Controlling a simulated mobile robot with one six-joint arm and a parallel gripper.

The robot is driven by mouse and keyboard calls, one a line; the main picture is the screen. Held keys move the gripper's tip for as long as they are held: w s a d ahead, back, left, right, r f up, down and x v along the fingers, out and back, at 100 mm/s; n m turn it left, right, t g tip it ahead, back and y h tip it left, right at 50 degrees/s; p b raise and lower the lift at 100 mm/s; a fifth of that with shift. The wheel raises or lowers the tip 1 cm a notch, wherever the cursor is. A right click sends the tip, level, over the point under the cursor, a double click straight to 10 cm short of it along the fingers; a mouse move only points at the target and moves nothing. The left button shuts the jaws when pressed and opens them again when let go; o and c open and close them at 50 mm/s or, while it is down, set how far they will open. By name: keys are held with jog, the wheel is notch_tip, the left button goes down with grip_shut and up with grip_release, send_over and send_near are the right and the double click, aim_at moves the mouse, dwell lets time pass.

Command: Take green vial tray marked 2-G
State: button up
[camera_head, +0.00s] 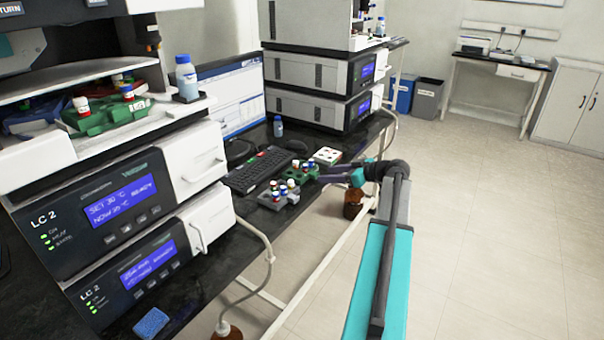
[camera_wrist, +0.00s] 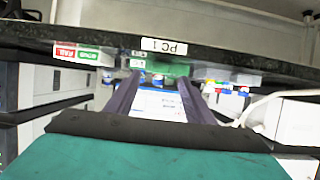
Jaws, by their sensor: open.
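A small green vial tray (camera_head: 303,173) with vials sits on the black bench in the head view, between a grey vial tray and a white tray. In the wrist view, which looks upside down, the green tray (camera_wrist: 168,69) is ahead, between the tips of my gripper (camera_wrist: 160,82). My gripper (camera_head: 332,177) is open, with its fingers pointing at the tray from the bench's front side. I cannot tell whether they touch it. The tray's small white labels are not readable. Another green tray (camera_head: 108,116) with vials sits in the open upper part of the LC 2 instrument.
A grey vial tray (camera_head: 279,203) lies close on one side, and a white tray (camera_head: 327,156) on the other. A keyboard (camera_head: 257,170) and monitor (camera_head: 229,97) stand behind. The bench edge (camera_wrist: 215,57) carries a PC 1 label. The floor at right is clear.

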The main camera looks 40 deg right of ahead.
jog(key=shift+x, duration=2.5)
jog(key=shift+s, duration=0.1)
jog(key=c, duration=1.1)
